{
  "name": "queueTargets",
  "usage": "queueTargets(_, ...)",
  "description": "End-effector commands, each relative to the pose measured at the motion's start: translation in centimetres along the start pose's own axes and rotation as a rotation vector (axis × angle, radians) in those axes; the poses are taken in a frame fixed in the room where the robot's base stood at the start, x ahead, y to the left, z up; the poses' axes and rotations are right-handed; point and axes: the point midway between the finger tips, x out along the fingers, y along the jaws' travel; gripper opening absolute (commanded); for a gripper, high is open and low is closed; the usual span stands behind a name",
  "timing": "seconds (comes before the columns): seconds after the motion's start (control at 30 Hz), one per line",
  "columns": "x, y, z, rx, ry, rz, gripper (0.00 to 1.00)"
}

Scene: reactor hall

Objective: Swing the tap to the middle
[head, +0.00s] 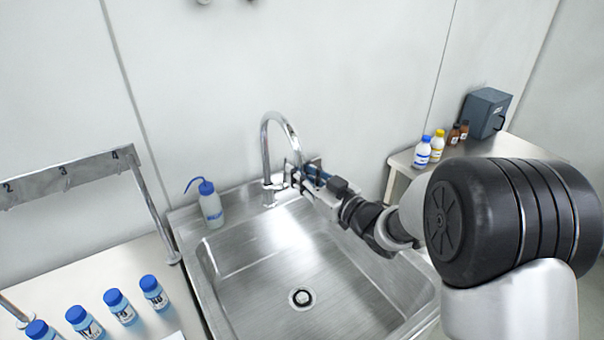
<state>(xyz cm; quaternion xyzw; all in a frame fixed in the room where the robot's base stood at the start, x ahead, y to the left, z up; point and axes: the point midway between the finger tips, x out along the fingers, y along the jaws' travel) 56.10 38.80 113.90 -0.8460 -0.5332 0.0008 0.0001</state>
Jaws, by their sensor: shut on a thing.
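The chrome gooseneck tap (265,150) stands at the back rim of the steel sink (255,254). Its arch leans to the right, and the spout comes down near the back of the basin. My gripper (296,174) reaches in from the right and is shut on the spout's lower end. The fingers partly hide the spout tip. The round drain (300,298) is visible in the empty basin.
A wash bottle with a blue cap (209,206) stands on the sink's back left corner. Blue-capped bottles (119,306) and a numbered rack (70,176) are on the left counter. Several bottles (437,146) and a grey box (485,112) stand on the right shelf.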

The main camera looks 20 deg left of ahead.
Motion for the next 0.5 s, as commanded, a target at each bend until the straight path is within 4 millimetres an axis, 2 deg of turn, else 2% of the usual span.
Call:
queueTargets(0.3,-0.09,-0.16,0.28,0.000,-0.006,-0.003,0.00)
queueTargets(0.33,-0.09,-0.16,0.27,0.000,-0.006,-0.003,0.19)
queueTargets(0.5,-0.04,-0.13,0.18,0.000,-0.004,-0.003,0.30)
